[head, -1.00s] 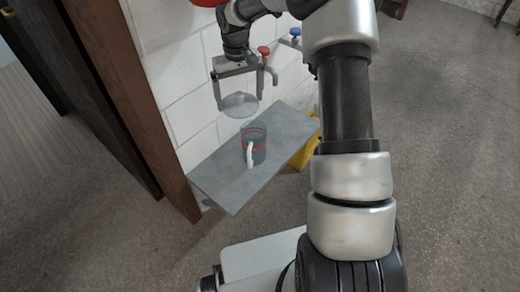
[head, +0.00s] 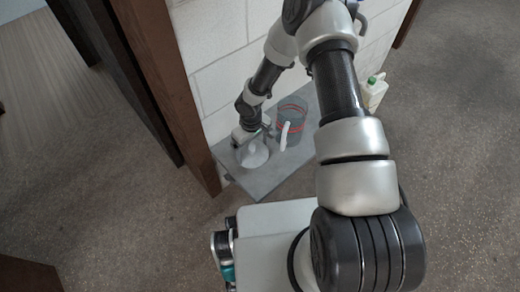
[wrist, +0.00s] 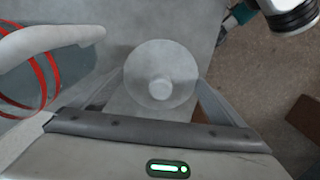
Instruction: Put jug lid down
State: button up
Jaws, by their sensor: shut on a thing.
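The jug lid (head: 254,155) is a pale, see-through disc with a round knob, which shows at the middle of the wrist view (wrist: 160,75). My gripper (head: 253,143) is shut on it, with a finger on each side in the wrist view (wrist: 160,92). The lid is low over the left part of the grey shelf (head: 262,190); I cannot tell whether it touches. The jug (head: 292,125), grey with red bands and a white handle, stands upright to the right of the lid. In the wrist view the jug (wrist: 65,78) is at the left, partly cut off.
A brown door frame (head: 165,85) and a white block wall (head: 220,50) border the shelf. A pale container with a green cap (head: 374,92) is beyond the shelf's right end. The shelf's front and left edges are close to the lid.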

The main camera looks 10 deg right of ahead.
aim_at(253, 156)
jog(key=shift+f+b, duration=0.55)
jog(key=shift+f, duration=1.8)
jog(key=shift+f, duration=0.2)
jog(key=o, duration=0.7)
jog(key=shift+r, duration=0.1)
jog(key=shift+r, duration=0.1)
